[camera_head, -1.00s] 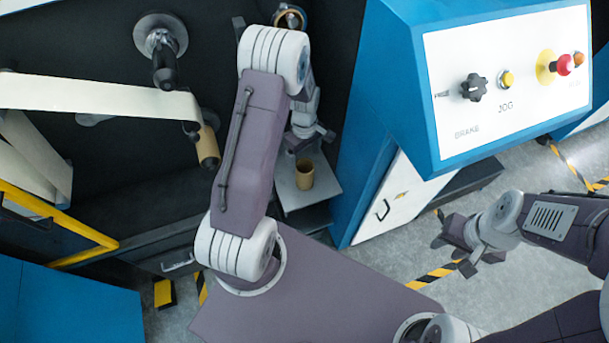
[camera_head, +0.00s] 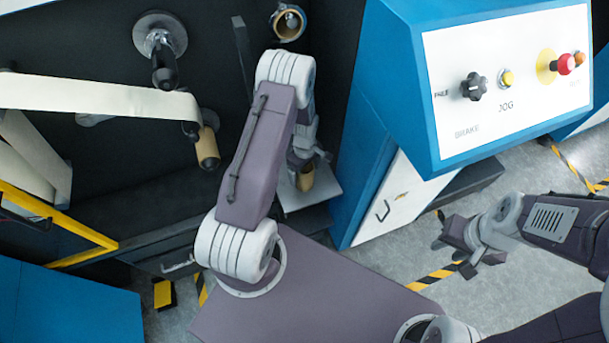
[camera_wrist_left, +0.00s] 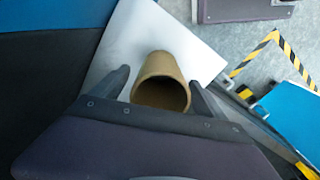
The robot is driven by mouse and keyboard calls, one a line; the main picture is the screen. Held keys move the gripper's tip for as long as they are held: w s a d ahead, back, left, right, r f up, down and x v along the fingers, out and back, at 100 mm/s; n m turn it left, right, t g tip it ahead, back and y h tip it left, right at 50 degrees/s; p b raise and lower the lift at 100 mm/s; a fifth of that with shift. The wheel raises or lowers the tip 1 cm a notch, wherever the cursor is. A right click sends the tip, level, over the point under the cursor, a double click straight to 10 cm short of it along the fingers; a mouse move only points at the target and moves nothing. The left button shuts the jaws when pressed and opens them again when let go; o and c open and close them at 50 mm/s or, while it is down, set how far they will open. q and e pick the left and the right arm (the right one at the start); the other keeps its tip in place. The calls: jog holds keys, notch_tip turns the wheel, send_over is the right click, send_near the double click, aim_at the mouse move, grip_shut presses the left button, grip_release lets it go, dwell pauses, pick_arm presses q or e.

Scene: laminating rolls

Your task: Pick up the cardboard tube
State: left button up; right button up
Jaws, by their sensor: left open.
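The brown cardboard tube (camera_head: 306,180) stands on a small grey shelf (camera_head: 325,190), partly hidden behind my left gripper in the head view. In the left wrist view the tube (camera_wrist_left: 163,84) shows its open hollow end between the two dark fingers of my left gripper (camera_wrist_left: 156,88). The fingers are apart, one on each side of the tube; I cannot tell whether they touch it. In the head view my left gripper (camera_head: 308,160) is over the tube. My right gripper (camera_head: 454,250) is open and empty over the floor at the right.
A blue machine with a control panel (camera_head: 510,85) stands right of the shelf. Another brown roll (camera_head: 288,22) sits on a holder on the dark wall above. A white web (camera_head: 95,95) and a spindle (camera_head: 207,148) are at the left.

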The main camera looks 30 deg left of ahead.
pick_arm(q)
jog(key=c, duration=1.5)
jog(key=shift+o, duration=0.2)
jog(key=shift+r, duration=0.15)
jog(key=s+d+r, duration=0.5)
jog(key=d+r, duration=0.5)
jog(key=shift+d+r+p, duration=0.3)
jog(key=shift+r+p, duration=0.05)
jog(key=shift+r, duration=0.05)
